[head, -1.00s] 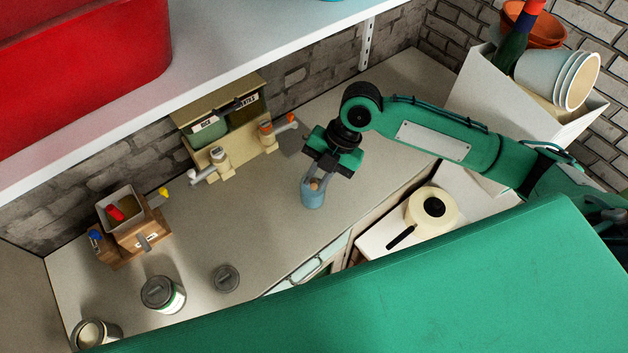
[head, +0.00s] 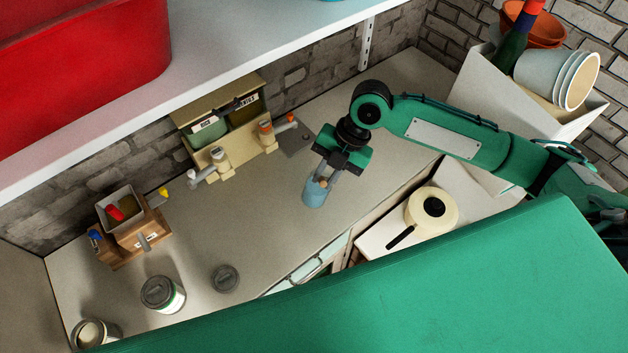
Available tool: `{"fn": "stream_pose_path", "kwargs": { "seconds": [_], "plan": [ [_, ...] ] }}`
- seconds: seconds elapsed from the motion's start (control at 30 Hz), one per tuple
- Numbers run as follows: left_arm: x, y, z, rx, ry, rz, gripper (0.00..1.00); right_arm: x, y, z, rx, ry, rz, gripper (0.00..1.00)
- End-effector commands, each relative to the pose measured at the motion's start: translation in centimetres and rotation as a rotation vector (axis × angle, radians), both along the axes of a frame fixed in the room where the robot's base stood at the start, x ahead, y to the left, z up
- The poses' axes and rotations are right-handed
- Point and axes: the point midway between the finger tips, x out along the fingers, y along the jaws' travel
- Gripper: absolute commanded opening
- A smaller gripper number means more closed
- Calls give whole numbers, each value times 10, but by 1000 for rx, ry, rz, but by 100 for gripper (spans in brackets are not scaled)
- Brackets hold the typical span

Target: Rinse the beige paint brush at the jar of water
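The jar of water (head: 313,194) is a small blue jar standing on the grey worktop in the middle of the head view. My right gripper (head: 328,174) points down at the jar's mouth from above and behind. A small beige-brown piece, seemingly the paint brush (head: 324,182), shows between its fingertips at the jar's rim. The gripper appears shut on it. The brush's lower end is hidden, so I cannot tell how deep it sits in the jar. My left gripper is out of view.
A beige two-bin dispenser (head: 226,170) stands behind the jar, against the brick wall. A wooden box (head: 132,243) and several cans (head: 160,294) are at left. The worktop (head: 270,215) left of the jar is clear.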

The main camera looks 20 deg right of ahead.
Motion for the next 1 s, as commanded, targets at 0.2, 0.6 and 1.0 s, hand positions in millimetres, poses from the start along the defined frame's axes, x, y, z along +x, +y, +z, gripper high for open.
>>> {"fn": "stream_pose_path", "kwargs": {
  "seconds": [0.2,0.6,1.0],
  "plan": [
    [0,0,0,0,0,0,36,0,11,0,2,0,1,0],
    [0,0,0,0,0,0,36,0,29,0,1,1,0,0],
    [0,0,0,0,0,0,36,0,9,0,-1,1,-1,0]
  ]
}}
